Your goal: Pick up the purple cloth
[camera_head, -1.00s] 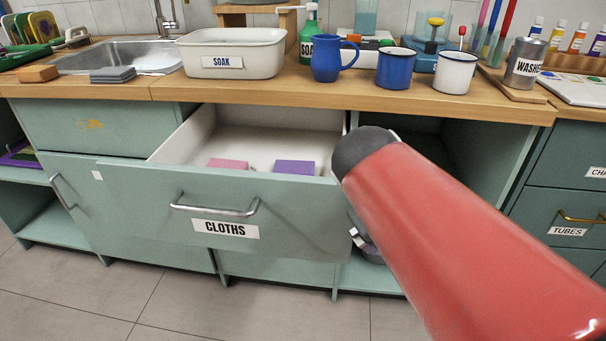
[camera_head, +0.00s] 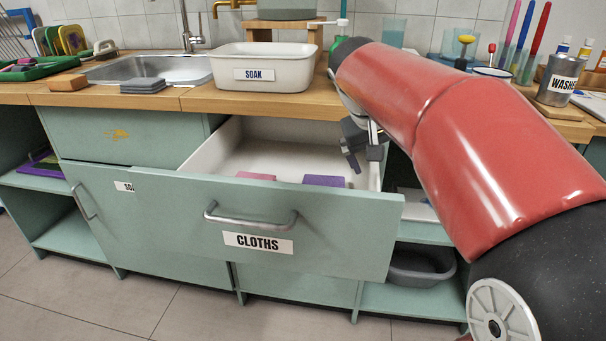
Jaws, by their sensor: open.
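The purple cloth (camera_head: 324,181) lies in the open drawer labelled CLOTHS (camera_head: 150,197), toward its right side. Only its upper part shows above the drawer front. A pink cloth (camera_head: 256,176) lies to its left with a gap between them. My gripper (camera_head: 352,160) is above the right part of the drawer, up and to the right of the purple cloth and apart from it in the picture. Its dark fingers point down and are open, with nothing seen between them.
The wooden counter (camera_head: 215,100) overhangs the drawer's back. On it stand a white SOAK basin (camera_head: 300,70), grey folded cloths (camera_head: 145,85) and a WASHERS can (camera_head: 558,80). The drawer front with its handle (camera_head: 250,219) rises before the cloths. A grey bowl (camera_head: 420,272) sits on a low shelf at right.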

